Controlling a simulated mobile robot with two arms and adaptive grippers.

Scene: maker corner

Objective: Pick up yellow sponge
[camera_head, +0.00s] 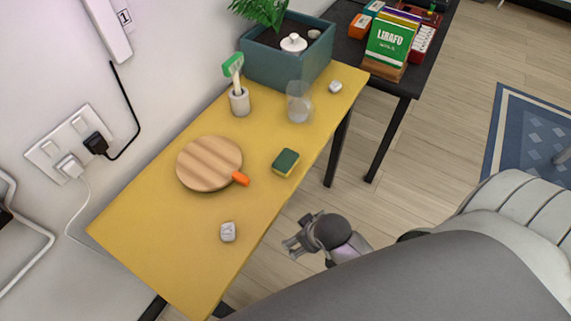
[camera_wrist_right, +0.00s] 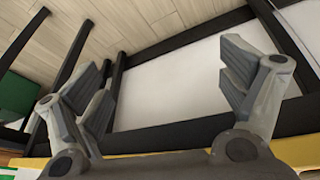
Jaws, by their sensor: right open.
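The sponge (camera_head: 286,162), with a dark green top and a yellow side, lies on the yellow table (camera_head: 150,243) near its right edge. My right gripper (camera_head: 291,245) is past the table's right edge, apart from the sponge and lower in the picture. In the right wrist view its fingers (camera_wrist_right: 165,78) are spread with nothing between them. I cannot make out the sponge in that view. My left gripper is not in view.
A round wooden board (camera_head: 209,162) and an orange-handled item (camera_head: 240,178) lie left of the sponge. A clear glass (camera_head: 299,103), a white cup (camera_head: 240,102) and a planter (camera_head: 275,68) stand farther back. A small whitish block (camera_head: 228,232) lies nearer.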

